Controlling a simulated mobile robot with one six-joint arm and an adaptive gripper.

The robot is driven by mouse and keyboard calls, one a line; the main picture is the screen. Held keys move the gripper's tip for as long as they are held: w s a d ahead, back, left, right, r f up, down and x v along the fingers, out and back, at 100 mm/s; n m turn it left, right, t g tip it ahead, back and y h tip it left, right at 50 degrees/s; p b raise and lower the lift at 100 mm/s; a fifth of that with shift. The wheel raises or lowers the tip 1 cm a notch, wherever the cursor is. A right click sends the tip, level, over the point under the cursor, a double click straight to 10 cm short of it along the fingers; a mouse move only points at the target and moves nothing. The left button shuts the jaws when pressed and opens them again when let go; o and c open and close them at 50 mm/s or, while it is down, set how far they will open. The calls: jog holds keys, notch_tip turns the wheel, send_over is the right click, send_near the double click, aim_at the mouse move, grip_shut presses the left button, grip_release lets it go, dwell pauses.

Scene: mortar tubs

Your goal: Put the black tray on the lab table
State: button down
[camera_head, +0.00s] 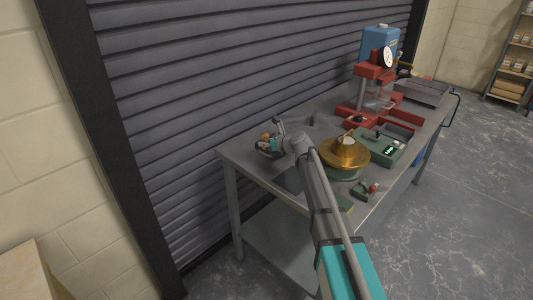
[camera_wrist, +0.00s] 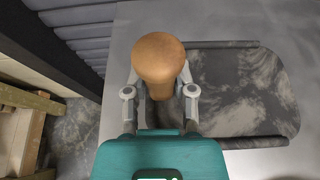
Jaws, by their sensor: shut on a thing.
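My gripper (camera_head: 275,143) is over the near left end of the lab table (camera_head: 236,158). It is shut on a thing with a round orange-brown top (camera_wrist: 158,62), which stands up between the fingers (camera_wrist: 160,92). This top also shows in the head view (camera_head: 265,136), with a dark shape under it. A dark, marbled tray-like thing (camera_wrist: 245,90) with raised side rims and a rounded right end lies right of the fingers in the wrist view. The gripper hides its left end, and I cannot tell whether it is joined to the held thing.
A brass-coloured pan (camera_head: 345,152), a green box with a display (camera_head: 382,150) and a red press with a blue top (camera_head: 372,80) stand on the table. A dark flat tray-like thing (camera_head: 424,91) lies at the far end. The shutter (camera_head: 200,90) runs behind.

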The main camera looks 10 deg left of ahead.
aim_at(266, 150)
jog(key=shift+w+a+f+b, duration=0.1)
jog(key=shift+a+f+b, duration=0.1)
jog(key=shift+f+b, duration=0.25)
jog(key=shift+w+a+f+b, duration=0.1)
jog(key=shift+a+f+b, duration=0.1)
jog(key=shift+f+b, duration=1.35)
jog(key=shift+b, duration=0.05)
jog(key=shift+c, duration=2.2)
grip_release()
jog(key=shift+s, duration=0.1)
jog(key=shift+r, duration=0.1)
jog(key=p+v, duration=0.4)
jog(key=v, duration=0.7)
jog(key=shift+s+d+r+p, duration=0.1)
jog(key=shift+s+d+p, duration=0.2)
jog(key=shift+d+p, duration=0.1)
